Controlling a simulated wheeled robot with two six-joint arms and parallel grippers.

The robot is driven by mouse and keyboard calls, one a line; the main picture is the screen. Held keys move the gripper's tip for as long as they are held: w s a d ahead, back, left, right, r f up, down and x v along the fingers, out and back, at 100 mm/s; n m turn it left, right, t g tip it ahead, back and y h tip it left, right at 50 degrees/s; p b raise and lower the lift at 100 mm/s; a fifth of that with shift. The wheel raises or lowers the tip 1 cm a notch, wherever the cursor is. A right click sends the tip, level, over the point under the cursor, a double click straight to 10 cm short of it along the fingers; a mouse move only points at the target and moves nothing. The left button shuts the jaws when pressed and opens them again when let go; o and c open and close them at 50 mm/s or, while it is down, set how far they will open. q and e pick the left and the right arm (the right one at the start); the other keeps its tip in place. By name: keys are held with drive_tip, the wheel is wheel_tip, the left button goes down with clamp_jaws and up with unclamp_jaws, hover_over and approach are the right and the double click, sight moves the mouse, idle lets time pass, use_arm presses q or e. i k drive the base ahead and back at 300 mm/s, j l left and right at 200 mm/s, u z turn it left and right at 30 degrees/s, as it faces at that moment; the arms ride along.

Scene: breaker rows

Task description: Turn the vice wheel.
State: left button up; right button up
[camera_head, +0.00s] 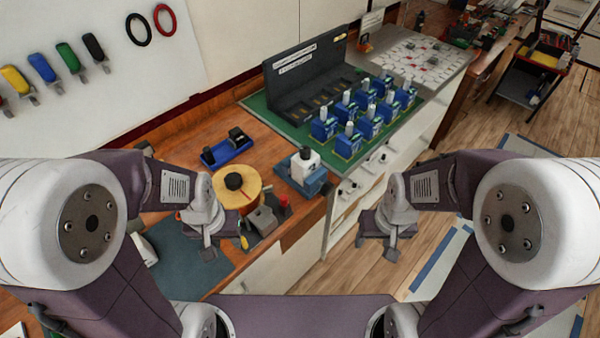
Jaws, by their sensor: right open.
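No part is clearly recognisable as the vice wheel. A yellow round piece with a black knob (236,184) is on the wooden bench, just right of my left arm's wrist. A blue vice-like block with a white piece (304,168) stands right of it, near the bench's front edge. A grey device with a red knob (268,217) is in front of the yellow piece. My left gripper (208,250) hangs over the dark mat, apart from these; its fingers are too small to judge. My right gripper (378,243) is open and empty, over the floor in front of the white cabinet.
A blue tray with black parts (228,150) lies behind the yellow piece. Several blue breakers (347,141) stand on a green mat (262,103) before a black rack (305,80). Tools hang on the white wall board (120,90). The wooden floor (385,275) at right is open.

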sight(328, 189)
drive_tip(key=i+l+u, duration=0.1)
drive_tip(key=l+u, duration=0.75)
drive_tip(key=i+l, duration=0.05)
